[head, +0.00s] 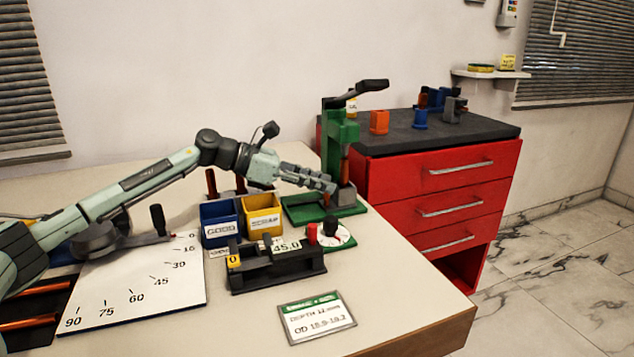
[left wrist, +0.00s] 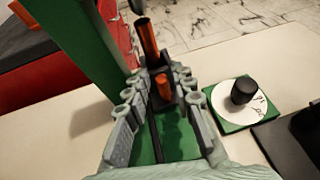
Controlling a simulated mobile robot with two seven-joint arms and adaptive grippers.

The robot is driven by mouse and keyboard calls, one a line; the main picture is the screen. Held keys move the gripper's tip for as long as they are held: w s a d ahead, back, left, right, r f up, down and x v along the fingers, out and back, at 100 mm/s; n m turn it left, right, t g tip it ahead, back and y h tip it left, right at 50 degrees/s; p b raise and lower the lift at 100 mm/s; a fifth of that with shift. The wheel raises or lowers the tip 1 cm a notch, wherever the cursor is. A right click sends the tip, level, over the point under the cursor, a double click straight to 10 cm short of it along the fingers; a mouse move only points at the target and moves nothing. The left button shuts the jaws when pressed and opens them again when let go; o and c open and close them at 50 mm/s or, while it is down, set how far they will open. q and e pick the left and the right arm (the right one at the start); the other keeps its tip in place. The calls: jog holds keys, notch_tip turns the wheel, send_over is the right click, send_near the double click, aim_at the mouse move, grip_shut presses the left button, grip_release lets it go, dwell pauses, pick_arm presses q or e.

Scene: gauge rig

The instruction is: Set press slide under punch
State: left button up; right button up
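The green press (head: 334,150) stands at the table's right end, with a black lever (head: 355,92) on top. Its copper punch (head: 345,168) hangs on the right side and also shows in the left wrist view (left wrist: 148,40). The dark grey slide block (head: 346,198) is low on the green base (head: 300,212). A short orange post (left wrist: 163,86) stands near the slide in the left wrist view. My left gripper (head: 330,186) is low over the base, and its fingers (left wrist: 161,80) are apart on either side of the post, with gaps visible. My right gripper is out of view.
A dial with a black knob (left wrist: 243,92) sits close beside the press. Blue (head: 219,226) and yellow (head: 263,218) bins, a black gauge block (head: 275,268), an angle board (head: 140,285) and a sign (head: 316,317) share the table. A red cabinet (head: 440,180) stands behind right.

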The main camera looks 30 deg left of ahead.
pick_arm(q)
jog(key=shift+o, duration=0.4)
jog(key=shift+s, duration=0.1)
jog(key=shift+s+a, duration=0.15)
jog(key=shift+a, duration=0.1)
jog(key=v, duration=1.1)
jog(key=shift+r, duration=0.2)
jog(key=shift+s, duration=0.1)
